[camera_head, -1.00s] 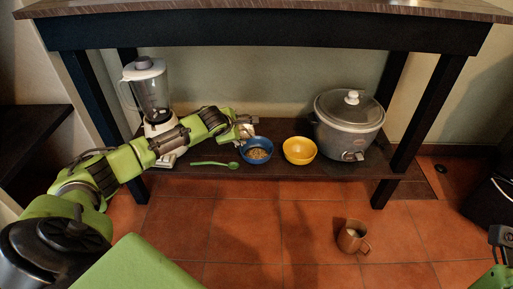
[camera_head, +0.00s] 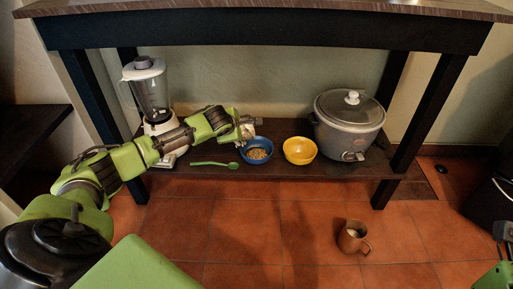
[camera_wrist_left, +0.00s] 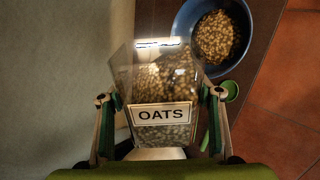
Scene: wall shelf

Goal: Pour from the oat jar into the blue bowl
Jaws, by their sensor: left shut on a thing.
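My left gripper (camera_head: 246,128) is shut on the oat jar, just above and left of the blue bowl (camera_head: 248,154) in the head view. In the left wrist view the clear oat jar (camera_wrist_left: 150,88), labelled OATS, sits between the two fingers of the gripper (camera_wrist_left: 161,100). Oats lie inside it, with their surface slanting. The blue bowl (camera_wrist_left: 184,28) is beyond the jar's upper right and holds a heap of oats (camera_wrist_left: 215,38). In the head view the jar is small and mostly hidden by the gripper. Part of my right arm (camera_head: 500,277) shows at the lower right edge.
A yellow bowl (camera_head: 299,151) stands right of the blue one, then a grey rice cooker (camera_head: 345,133). A blender (camera_head: 151,95) stands at the shelf's left, behind my arm. A green spoon (camera_head: 212,164) lies near the shelf's front edge. A copper mug (camera_head: 352,238) is on the floor.

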